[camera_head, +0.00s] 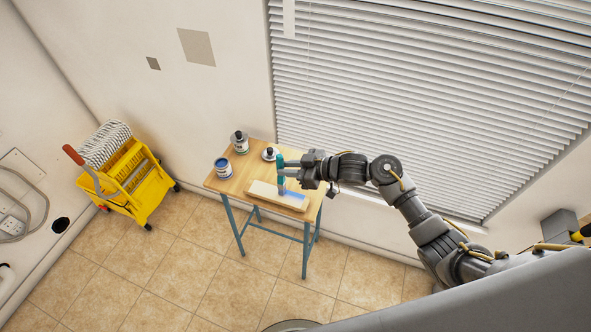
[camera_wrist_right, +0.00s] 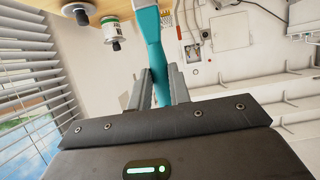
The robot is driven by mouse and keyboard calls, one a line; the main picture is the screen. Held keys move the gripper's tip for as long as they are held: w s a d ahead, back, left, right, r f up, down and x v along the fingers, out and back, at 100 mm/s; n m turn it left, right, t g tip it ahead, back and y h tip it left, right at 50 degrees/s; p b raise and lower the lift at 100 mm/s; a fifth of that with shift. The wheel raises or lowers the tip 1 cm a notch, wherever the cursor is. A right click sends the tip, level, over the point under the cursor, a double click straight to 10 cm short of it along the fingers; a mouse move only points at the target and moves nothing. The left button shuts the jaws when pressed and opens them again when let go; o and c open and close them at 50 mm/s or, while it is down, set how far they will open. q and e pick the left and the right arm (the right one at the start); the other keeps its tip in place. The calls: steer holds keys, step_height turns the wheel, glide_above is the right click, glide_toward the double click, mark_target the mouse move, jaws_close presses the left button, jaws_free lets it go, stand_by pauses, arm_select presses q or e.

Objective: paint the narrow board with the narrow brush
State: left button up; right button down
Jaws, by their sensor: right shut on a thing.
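My right gripper (camera_head: 289,164) is shut on a teal brush (camera_head: 281,181) over the small table. The brush points down at the board (camera_head: 263,189), and its tip looks to be at or very near the board's top. The board is pale, with a blue area towards its right end. In the right wrist view the teal handle (camera_wrist_right: 153,40) passes between the fingers (camera_wrist_right: 160,88); the bristles are out of sight there. An open can of blue paint (camera_head: 223,168) stands at the table's left corner. My left gripper is not in view.
The wooden table (camera_head: 228,184) has blue legs. Two more cans stand at its back, one (camera_head: 240,143) near the wall and one (camera_head: 270,154) close to my gripper. A yellow mop wringer bucket (camera_head: 139,190) stands left. Blinds (camera_head: 400,90) hang behind; tiled floor lies open in front.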

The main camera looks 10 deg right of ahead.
mark_target(278, 165)
steer(key=shift+w+a, duration=0.45)
steer(key=shift+a, duration=0.2)
steer(key=shift+w+a, duration=0.4)
steer(key=shift+a, duration=0.25)
steer(key=shift+w+a+b, duration=0.35)
steer(key=shift+a, duration=0.2)
steer(key=shift+w+a+b, duration=0.3)
steer(key=shift+w+a, duration=0.05)
steer(key=shift+a, duration=0.2)
steer(key=shift+w+a+b, duration=0.2)
steer(key=shift+w+a, duration=0.15)
steer(key=shift+a, duration=0.25)
steer(key=shift+w+a+b, duration=0.15)
steer(key=shift+w+a, duration=0.2)
steer(key=shift+a, duration=0.2)
